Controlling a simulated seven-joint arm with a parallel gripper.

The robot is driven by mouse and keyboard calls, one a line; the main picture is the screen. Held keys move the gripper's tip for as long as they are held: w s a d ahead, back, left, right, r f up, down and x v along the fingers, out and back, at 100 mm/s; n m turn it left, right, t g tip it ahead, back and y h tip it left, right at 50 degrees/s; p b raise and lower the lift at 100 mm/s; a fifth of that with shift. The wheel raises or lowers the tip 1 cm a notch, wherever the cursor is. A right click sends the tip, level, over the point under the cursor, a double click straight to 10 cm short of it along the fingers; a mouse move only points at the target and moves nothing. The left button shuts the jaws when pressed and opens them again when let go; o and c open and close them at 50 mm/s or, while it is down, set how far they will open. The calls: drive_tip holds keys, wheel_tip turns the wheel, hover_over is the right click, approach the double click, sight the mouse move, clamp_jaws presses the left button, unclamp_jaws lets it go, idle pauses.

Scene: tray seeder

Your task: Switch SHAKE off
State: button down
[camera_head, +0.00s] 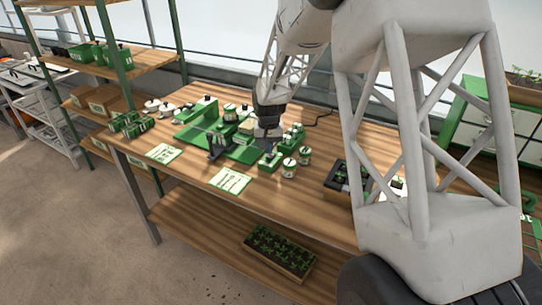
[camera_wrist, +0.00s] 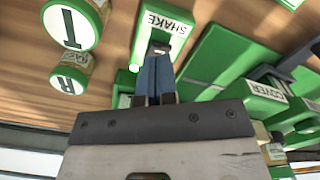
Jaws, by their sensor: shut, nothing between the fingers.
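The SHAKE box (camera_wrist: 148,38) is a green block with a white label reading SHAKE, upside down in the wrist view. A dark switch part (camera_wrist: 160,47) shows on it just below the label. My gripper (camera_wrist: 158,60) has its blue fingers shut and empty. Their tips are at or just over the switch part and hide some of it. I cannot tell whether they touch or which way the switch is set. A small pale round spot (camera_wrist: 134,68) shows by the box's lower left. In the head view my gripper (camera_head: 267,139) is low over the green machine (camera_head: 241,154).
Beside the SHAKE box stand two green-lidded jars (camera_wrist: 71,24) (camera_wrist: 68,80). A green COVER box (camera_wrist: 250,100) is at right. On the wooden table (camera_head: 210,165), two printed cards (camera_head: 164,153) (camera_head: 230,180) lie in front. A black seedling tray (camera_head: 345,178) is farther right.

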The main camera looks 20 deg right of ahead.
sight(269, 158)
drive_tip(key=shift+f, duration=1.25)
idle(1.5)
drive_tip(key=shift+r, duration=3.5)
drive_tip(key=shift+s+r, duration=0.1)
drive_tip(key=shift+s+r, duration=0.15)
drive_tip(key=s+a+r+n+t, duration=0.1)
drive_tip(key=s+a+r, duration=0.1)
drive_tip(key=s+r, duration=0.7)
drive_tip(key=s+a+r, duration=0.1)
drive_tip(key=s+r, duration=0.3)
drive_tip(key=s, duration=0.8)
drive_tip(key=s+a+r+n+t, duration=0.1)
drive_tip(key=s, duration=2.1)
drive_tip(key=shift+a+n+t, duration=0.3)
drive_tip(key=shift+n, duration=0.1)
